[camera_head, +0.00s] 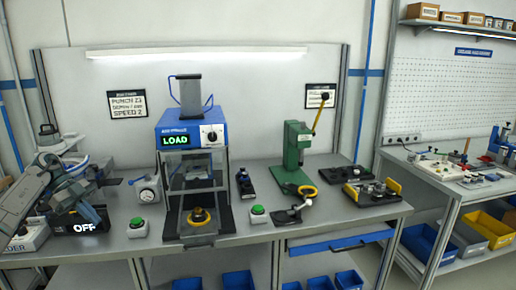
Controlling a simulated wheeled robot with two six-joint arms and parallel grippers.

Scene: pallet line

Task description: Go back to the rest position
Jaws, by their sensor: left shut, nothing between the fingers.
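My left arm comes in at the left edge, over the left end of the workbench (240,233). My left gripper (88,207) is shut and empty, above a dark box whose display reads OFF (84,227). It partly covers that box, and its fingertips are small and hard to make out. My right gripper is not in view.
A blue-topped press reading LOAD (181,130) stands right of the gripper. A dial gauge (146,190) and green button (137,223) lie between. Farther right are a green hand press (297,150) and a dark tray (372,192). A side bench (455,182) stands at right.

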